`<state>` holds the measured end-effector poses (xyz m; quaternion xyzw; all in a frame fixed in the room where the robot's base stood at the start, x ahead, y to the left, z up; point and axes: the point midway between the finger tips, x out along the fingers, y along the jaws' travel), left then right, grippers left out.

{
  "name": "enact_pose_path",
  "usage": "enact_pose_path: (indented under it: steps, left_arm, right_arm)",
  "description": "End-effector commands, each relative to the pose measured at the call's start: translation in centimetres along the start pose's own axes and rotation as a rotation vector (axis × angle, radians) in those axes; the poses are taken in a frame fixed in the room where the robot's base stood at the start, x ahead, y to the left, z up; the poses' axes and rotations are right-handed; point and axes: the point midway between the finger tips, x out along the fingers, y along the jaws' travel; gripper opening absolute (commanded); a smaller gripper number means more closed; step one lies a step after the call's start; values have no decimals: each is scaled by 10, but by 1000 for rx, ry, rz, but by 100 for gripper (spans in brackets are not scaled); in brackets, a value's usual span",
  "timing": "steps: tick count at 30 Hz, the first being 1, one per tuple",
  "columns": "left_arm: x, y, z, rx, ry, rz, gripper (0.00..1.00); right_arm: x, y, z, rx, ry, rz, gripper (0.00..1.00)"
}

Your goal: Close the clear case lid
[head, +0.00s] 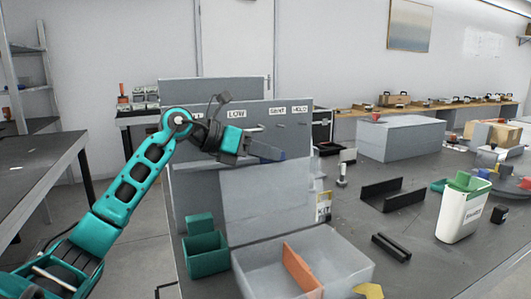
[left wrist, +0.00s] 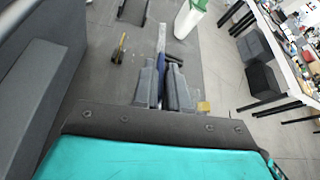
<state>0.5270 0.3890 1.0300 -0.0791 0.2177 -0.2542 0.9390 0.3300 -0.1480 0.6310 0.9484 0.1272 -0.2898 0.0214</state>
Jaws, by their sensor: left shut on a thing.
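The clear case (head: 335,255) is an open, see-through box at the front of the bench, with an orange divider (head: 300,268) inside. Its clear lid (head: 265,200) stands raised at the back of the case, nearly upright, in front of a grey panel. My left gripper (head: 266,152) is at the lid's upper edge, shut on it, with a blue strip at the fingers. In the left wrist view the fingers (left wrist: 166,90) close around a thin edge with blue on it. The lid's outline is faint. My right gripper is not in view.
A teal bin (head: 206,256) stands left of the case. A black tray (head: 393,195), a black bar (head: 391,247) and a white bin (head: 462,212) are to the right. The grey labelled panel (head: 185,195) stands behind the lid.

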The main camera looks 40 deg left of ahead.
Motion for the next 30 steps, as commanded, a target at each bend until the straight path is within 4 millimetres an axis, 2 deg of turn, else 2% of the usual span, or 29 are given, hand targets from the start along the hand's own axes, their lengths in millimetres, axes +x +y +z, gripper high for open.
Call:
enact_pose_path:
  steps: [8, 19, 30]
  left_arm:
    - [0, -11, -2, 61, 4, 25, 0]
    - [3, -58, -10, 299, 4, 121, 0]
    - [9, -97, -23, 505, 2, 207, 0]
  right_arm:
    - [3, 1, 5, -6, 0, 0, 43]
    - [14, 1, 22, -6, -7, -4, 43]
    - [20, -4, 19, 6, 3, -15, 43]
